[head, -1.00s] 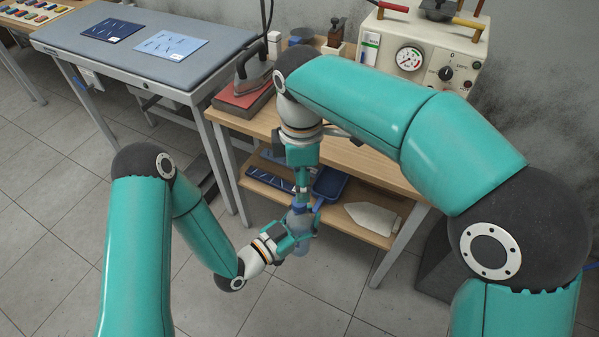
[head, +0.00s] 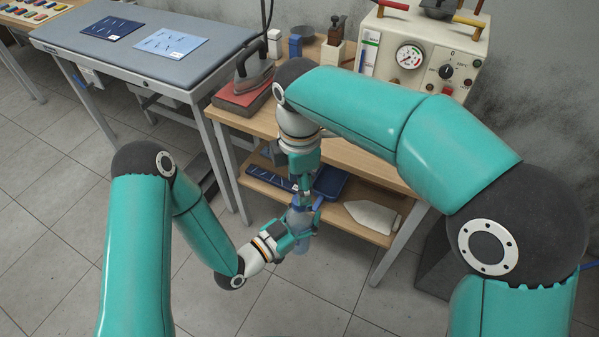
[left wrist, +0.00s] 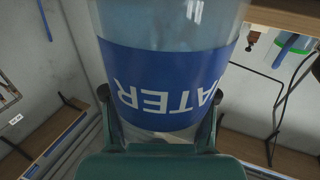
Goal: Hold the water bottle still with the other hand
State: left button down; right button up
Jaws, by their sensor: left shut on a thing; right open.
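The water bottle (head: 301,246) is see-through and bluish, and hangs clear of the floor in front of the wooden bench. In the left wrist view the bottle (left wrist: 165,80) fills the middle, with a blue label whose white letters appear upside down. My left gripper (head: 302,226) is shut around its body, with a finger on each side in the wrist view. My right gripper (head: 302,195) points down just above the bottle's top. Its jaws are open. The bottle's top is partly hidden by the grippers, and I cannot tell whether the right fingers touch it.
The wooden bench (head: 240,122) stands close behind, with an iron (head: 252,72) and a gauge machine (head: 425,55) on top. Its lower shelf (head: 340,222) holds a blue tray (head: 327,184) and a pale iron-shaped plate (head: 372,217). The floor below the bottle is clear.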

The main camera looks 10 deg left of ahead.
send_over(299, 226)
jog(key=w, duration=0.3)
jog(key=shift+s+a+f, duration=0.15)
jog(key=shift+f, duration=2.35)
grip_shut()
jog(key=m, duration=0.5)
jog(key=shift+m, duration=0.3)
jog(key=m, duration=0.8)
jog(key=shift+m, duration=0.3)
jog(key=m, duration=0.3)
jog(key=shift+m, duration=0.3)
jog(key=shift+o, duration=0.4)
grip_release()
